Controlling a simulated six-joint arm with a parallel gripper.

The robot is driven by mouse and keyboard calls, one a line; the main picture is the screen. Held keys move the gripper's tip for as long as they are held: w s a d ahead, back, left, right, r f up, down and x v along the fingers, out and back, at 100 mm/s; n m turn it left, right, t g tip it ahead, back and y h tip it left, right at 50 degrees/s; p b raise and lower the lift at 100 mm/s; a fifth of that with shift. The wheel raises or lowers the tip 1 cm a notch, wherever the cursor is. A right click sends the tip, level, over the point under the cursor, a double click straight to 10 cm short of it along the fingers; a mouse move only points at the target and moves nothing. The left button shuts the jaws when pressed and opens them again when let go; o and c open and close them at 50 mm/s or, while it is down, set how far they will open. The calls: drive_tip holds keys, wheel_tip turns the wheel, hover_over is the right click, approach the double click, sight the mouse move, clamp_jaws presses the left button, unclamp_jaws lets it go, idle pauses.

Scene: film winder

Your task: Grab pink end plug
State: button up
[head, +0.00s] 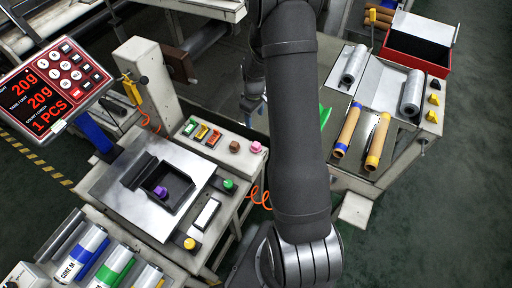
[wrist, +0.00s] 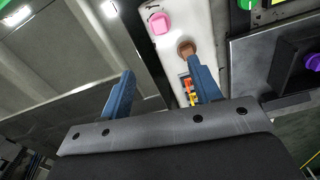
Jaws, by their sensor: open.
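The pink end plug (head: 256,147) stands at the right end of the pale ledge in the head view, beside a brown plug (head: 235,146). In the wrist view the pink end plug (wrist: 159,23) is near the top, beyond the fingertips and between their lines. My gripper (wrist: 162,76) is open, with its two blue fingers apart and nothing between them. The right finger's tip overlaps the view just below the brown plug (wrist: 187,48); I cannot tell whether they touch. In the head view my dark arm hides most of the gripper.
The ledge (head: 180,109) also carries several coloured switches. A black tray (head: 181,196) with a purple plug (head: 160,192) sits on the metal scale plate. A green plug (head: 229,184) and a yellow plug (head: 189,243) are nearby. Rolls (head: 377,141) lie on the right-hand table.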

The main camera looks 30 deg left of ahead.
sight(255, 143)
drive_tip(key=shift+n, duration=0.3)
wheel_tip(255, 143, down, 18)
drive_tip(key=shift+s, duration=0.1)
drive_tip(key=c, duration=0.8)
